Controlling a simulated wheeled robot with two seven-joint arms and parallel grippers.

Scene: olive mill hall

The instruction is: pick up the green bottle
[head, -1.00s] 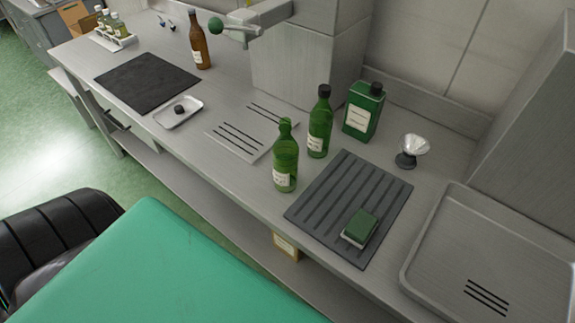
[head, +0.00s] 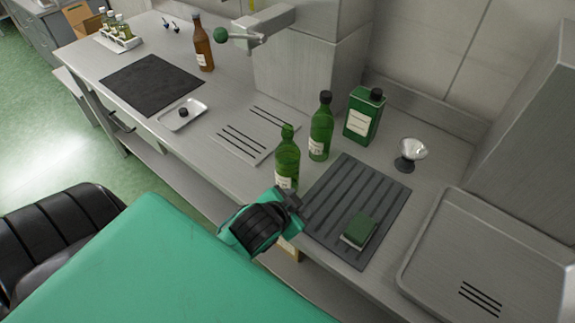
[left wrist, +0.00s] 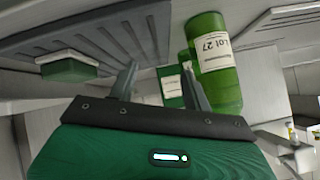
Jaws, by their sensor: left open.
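Two green bottles stand on the steel counter. The nearer one (head: 287,164) has a green top and white label; the other (head: 321,132), with a black cap, stands behind it to the right. My left gripper (head: 293,199) is at the counter's front edge, close to the nearer bottle and hiding its base. In the left wrist view its open, empty fingers (left wrist: 161,80) point toward the bottles. The bottle labelled "Lot 27" (left wrist: 222,85) is there mostly right of the gap, partly behind the right finger. My right gripper is not in view.
A green tin (head: 359,120) stands behind the bottles. A dark ribbed mat (head: 338,207) with a green sponge (head: 360,227) lies to their right. A small metal funnel-like cup (head: 412,150) and a sink basin (head: 480,250) are farther right. A brown bottle (head: 203,48) stands at the back left.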

